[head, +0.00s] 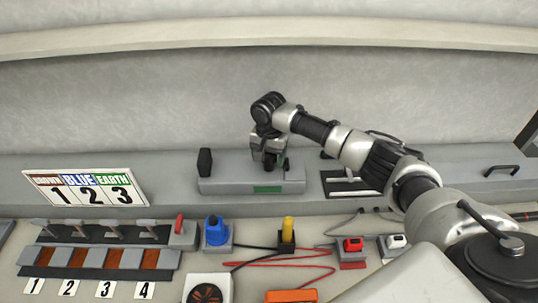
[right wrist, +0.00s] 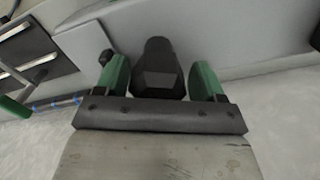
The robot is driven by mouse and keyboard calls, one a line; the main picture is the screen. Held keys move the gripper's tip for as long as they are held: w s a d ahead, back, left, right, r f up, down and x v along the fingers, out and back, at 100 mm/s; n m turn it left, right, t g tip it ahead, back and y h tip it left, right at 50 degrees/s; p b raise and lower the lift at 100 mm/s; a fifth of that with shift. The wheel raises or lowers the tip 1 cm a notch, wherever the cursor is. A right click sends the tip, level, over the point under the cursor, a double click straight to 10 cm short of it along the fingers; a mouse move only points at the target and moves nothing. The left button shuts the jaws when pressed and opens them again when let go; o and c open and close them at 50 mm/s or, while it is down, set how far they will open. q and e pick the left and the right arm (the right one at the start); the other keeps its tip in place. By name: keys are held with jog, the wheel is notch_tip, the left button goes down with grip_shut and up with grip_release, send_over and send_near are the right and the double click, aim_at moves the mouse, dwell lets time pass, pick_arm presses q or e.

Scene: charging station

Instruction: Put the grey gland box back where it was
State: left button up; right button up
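The grey gland box (head: 230,186) is a long box with a green label on its front, on the grey ledge at the back wall. A black gland (head: 204,162) stands up at its left end. My right gripper (head: 269,160) is at the box's right part, pointing down. Whether the box's underside touches the ledge cannot be told. My left gripper is out of view.
A black slotted panel (head: 345,184) lies right of the box, and a "1 2 3" sign (head: 85,188) stands to its left. In front are a blue plug (head: 215,230), a yellow plug (head: 288,230), red and grey cables and several switches. A black handle (head: 500,170) is at the right.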

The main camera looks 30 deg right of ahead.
jog(key=shift+r, duration=0.15)
jog(key=shift+r, duration=0.3)
notch_tip(320, 180, up, 7)
jog(key=shift+f+b, duration=0.1)
jog(key=shift+b, duration=0.65)
